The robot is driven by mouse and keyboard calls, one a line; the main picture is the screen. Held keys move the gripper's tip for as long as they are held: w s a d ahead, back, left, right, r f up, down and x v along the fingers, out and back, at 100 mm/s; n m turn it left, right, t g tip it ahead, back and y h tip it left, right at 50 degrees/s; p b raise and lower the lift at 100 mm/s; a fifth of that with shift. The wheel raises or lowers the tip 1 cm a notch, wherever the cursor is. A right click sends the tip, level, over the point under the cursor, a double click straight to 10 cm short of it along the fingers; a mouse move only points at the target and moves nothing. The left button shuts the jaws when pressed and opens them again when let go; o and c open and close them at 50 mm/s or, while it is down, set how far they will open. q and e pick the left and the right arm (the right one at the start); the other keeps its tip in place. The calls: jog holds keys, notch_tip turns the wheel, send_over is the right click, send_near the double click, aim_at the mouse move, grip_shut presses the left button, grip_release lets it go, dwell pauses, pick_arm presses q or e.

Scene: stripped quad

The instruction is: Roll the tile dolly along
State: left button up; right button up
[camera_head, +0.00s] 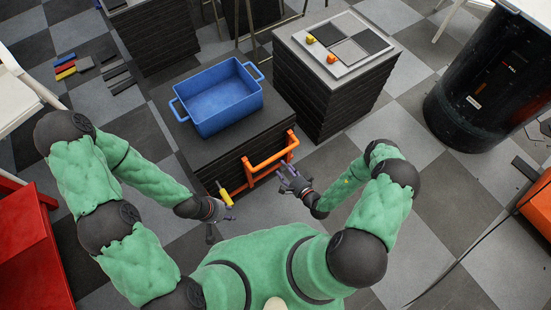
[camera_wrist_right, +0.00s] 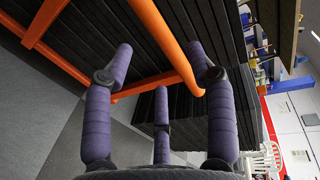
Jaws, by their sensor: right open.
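The tile dolly is a stack of dark tiles (camera_head: 205,152) with an orange handle frame (camera_head: 268,160) on its near side. A yellow grip (camera_head: 225,194) shows at the frame's left end. My right gripper (camera_head: 287,172) is open near the handle's right end. In the right wrist view its purple fingers (camera_wrist_right: 160,75) are spread, and the orange bar (camera_wrist_right: 168,45) runs across the view between the side fingers; contact is unclear. My left gripper (camera_head: 228,208) is beside the yellow grip; its fingers are too small to read.
A blue bin (camera_head: 218,97) stands on the dolly's stack. Another dark stack with a tray (camera_head: 334,44) and small yellow and orange blocks stands to the right. A black drum (camera_head: 485,85) is at far right, a red table (camera_head: 30,250) at left. Open checkered floor lies between stack and drum.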

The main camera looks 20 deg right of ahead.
aim_at(275, 158)
jog(key=b+x, duration=0.2)
jog(key=x, duration=0.5)
jog(key=shift+w+a, duration=0.1)
jog(key=shift+w, duration=0.2)
jog(key=shift+c, duration=0.2)
grip_shut()
